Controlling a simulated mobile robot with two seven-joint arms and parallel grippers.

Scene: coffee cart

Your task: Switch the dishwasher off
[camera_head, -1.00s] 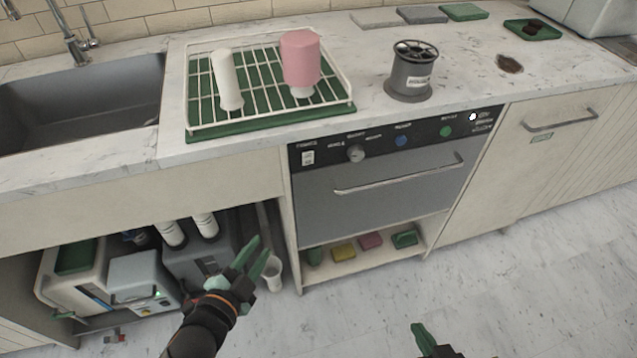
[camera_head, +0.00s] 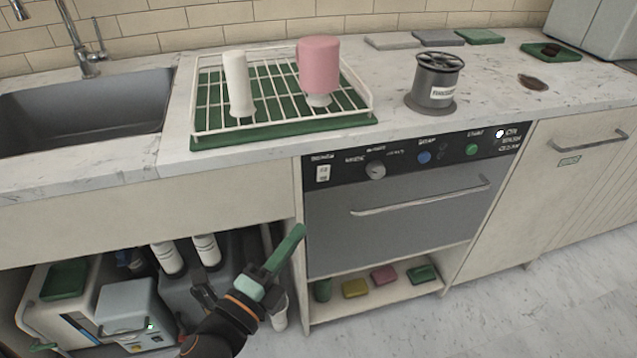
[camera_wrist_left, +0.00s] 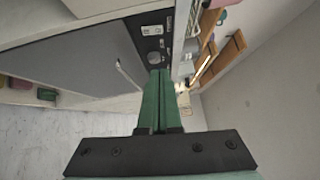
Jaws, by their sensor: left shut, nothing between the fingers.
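The dishwasher (camera_head: 395,215) is a grey-fronted machine under the counter, with a bar handle (camera_head: 420,198). Its black panel (camera_head: 400,160) carries a white rocker switch (camera_head: 323,173) at the left end, a grey knob (camera_head: 376,170), a blue button (camera_head: 424,158) and a green button (camera_head: 472,150). A white lamp (camera_head: 500,133) is lit at the right. My left gripper (camera_head: 298,232) is shut and empty, below and left of the switch, apart from the panel. In the left wrist view the shut green fingers (camera_wrist_left: 157,75) point toward the panel, near the switch (camera_wrist_left: 152,30) and knob (camera_wrist_left: 154,58). My right gripper is out of view.
Coloured sponges (camera_head: 384,275) lie on the shelf below. The floor at right is clear.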

